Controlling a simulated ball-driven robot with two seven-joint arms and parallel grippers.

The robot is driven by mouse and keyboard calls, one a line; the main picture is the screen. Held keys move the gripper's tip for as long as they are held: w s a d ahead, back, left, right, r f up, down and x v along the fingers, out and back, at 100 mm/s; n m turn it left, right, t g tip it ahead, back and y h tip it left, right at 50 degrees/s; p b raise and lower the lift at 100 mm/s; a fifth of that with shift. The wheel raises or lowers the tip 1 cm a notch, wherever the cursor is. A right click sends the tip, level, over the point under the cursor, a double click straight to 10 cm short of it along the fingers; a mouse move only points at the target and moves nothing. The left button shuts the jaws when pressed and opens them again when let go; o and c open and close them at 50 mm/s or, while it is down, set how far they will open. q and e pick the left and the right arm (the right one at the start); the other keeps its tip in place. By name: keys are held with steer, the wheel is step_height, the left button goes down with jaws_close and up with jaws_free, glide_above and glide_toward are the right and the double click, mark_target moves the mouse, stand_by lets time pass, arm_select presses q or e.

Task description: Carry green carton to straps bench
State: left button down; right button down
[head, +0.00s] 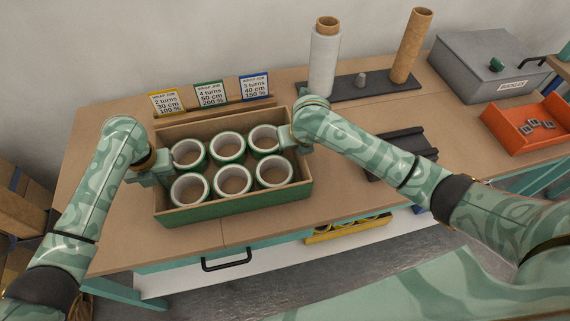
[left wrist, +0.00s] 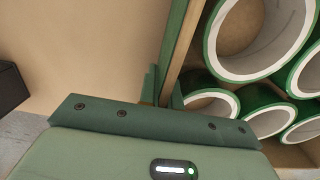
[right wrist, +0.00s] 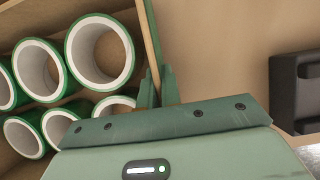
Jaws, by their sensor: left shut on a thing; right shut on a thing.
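The green carton (head: 236,207) is an open box with a green outside and a tan inside, standing on the wooden bench. Several green-edged tape rolls (head: 232,181) stand in it in two rows. My left gripper (head: 162,168) is at the carton's left end; in the left wrist view its fingers (left wrist: 152,88) are shut on the carton's wall. My right gripper (head: 291,140) is at the right end; in the right wrist view its fingers (right wrist: 158,88) are shut on that wall. I cannot make out a straps bench by any label.
Three job cards (head: 210,93) stand behind the carton. A dark base holds a film roll (head: 323,60) and a cardboard tube (head: 411,47). A black fixture (head: 402,150) lies to the right. A grey "BUCKLES" box (head: 490,65) and an orange bin (head: 525,125) are farther right.

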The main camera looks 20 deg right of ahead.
arm_select(q)
steer(key=c, duration=1.6)
jaws_free()
arm_select(e)
steer(key=c, duration=1.6)
jaws_free()
arm_select(q)
steer(key=shift+p, duration=0.3)
arm_select(e)
steer(key=shift+s, duration=0.1)
arm_select(q)
steer(key=shift+r, duration=0.15)
steer(key=r, duration=1.1)
steer(key=shift+s+r, duration=0.25)
steer(key=shift+s, duration=0.15)
arm_select(e)
steer(key=shift+r, duration=0.1)
arm_select(q)
steer(key=shift+r, duration=0.1)
arm_select(e)
steer(key=v, duration=1.1)
steer(key=shift+s+r, duration=0.15)
steer(key=shift+r, duration=0.2)
